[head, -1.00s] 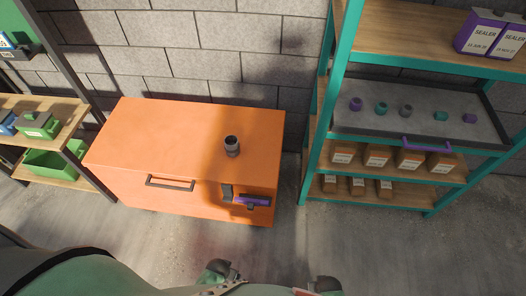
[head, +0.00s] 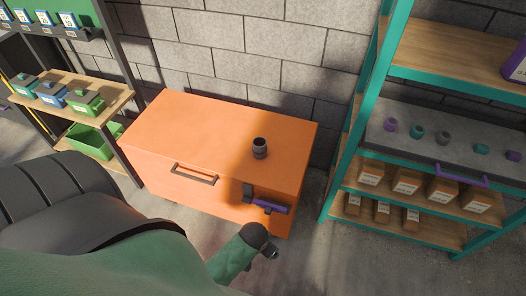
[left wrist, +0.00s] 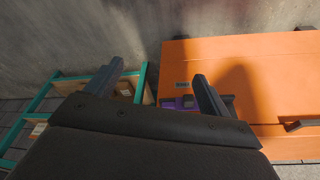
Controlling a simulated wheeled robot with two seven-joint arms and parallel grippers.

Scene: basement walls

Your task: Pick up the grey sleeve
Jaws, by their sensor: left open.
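A dark grey hollow sleeve (head: 260,148) stands upright on the top of the orange cabinet (head: 205,138), near its right side. A smaller grey piece (head: 443,138) lies in the tray on the teal shelf, between teal and purple ones. My left gripper (head: 270,251) is low in the head view, in front of the cabinet's lower right corner and apart from the standing sleeve. In the left wrist view its two fingers (left wrist: 152,76) are spread with nothing between them. No sleeve shows in the left wrist view. My right gripper is not in view.
A purple and dark latch (head: 267,205) sticks out from the cabinet's front, close to my left gripper. A dark handle (head: 194,174) is also on that front. The teal shelf (head: 360,130) stands to the right, a wooden rack (head: 115,92) to the left. The cabinet top around the sleeve is clear.

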